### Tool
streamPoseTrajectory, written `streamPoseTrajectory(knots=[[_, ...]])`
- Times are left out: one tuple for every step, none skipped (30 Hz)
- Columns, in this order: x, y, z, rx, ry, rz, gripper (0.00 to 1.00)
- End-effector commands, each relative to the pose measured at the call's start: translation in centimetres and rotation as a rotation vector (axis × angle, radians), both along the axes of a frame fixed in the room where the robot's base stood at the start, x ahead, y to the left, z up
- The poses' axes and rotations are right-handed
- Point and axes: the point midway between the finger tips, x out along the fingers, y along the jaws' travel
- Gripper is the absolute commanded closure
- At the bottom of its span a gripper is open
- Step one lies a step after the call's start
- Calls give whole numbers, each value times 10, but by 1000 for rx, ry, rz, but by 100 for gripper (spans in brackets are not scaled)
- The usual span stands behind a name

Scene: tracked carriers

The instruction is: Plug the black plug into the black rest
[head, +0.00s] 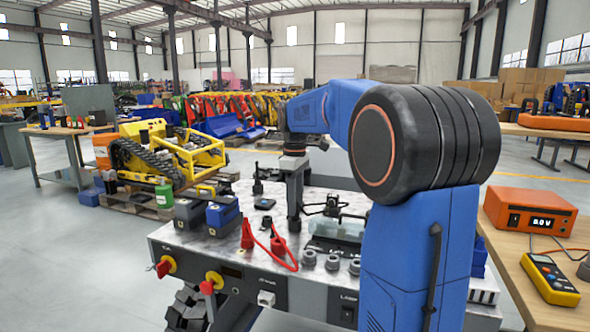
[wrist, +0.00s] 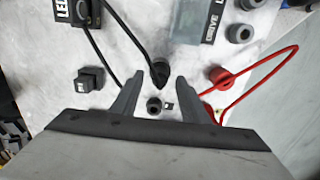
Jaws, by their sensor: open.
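My gripper (head: 293,219) points down over the metal worktop, its fingers apart. It also shows in the wrist view (wrist: 159,76) with nothing clasped. A dark rounded piece with a black cable running to it, apparently the black plug (wrist: 160,68), appears between and just beyond the fingertips. A small black ring-like fitting, possibly the black rest (wrist: 155,105), lies between the fingers, nearer the palm, beside a small tag. A small black piece, perhaps the same fitting, shows left of my gripper in the head view (head: 267,222). I cannot tell the exact heights.
Red fittings (head: 247,235) with a looped red cable (wrist: 270,72) stand close by. A black box (wrist: 90,79) and an LED-marked box (wrist: 72,12) are on the other side. Grey knobs (head: 332,262) and a clear cover (head: 345,229) crowd the front right. Blue-black cases (head: 222,212) stand left.

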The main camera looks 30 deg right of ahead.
Motion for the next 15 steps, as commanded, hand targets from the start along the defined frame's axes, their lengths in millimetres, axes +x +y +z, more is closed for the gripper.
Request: streamPoseTrajectory(knots=[[0, 0, 10, -1, -3, 0, 59], [1, 0, 16, -1, -3, 0, 59], [1, 0, 24, -1, -3, 0, 59], [1, 0, 30, -1, -3, 0, 59], [1, 0, 36, -1, -3, 0, 59], [1, 0, 44, -1, -3, 0, 59], [1, 0, 50, -1, -3, 0, 59], [1, 0, 56, -1, -3, 0, 59], [1, 0, 64, 0, -3, 0, 59], [1, 0, 70, -1, -3, 0, 59], [1, 0, 76, -1, -3, 0, 59], [1, 0, 84, -1, -3, 0, 59], [1, 0, 90, -1, -3, 0, 59], [1, 0, 95, 0, -3, 0, 59], [1, 0, 103, -1, -3, 0, 59]])
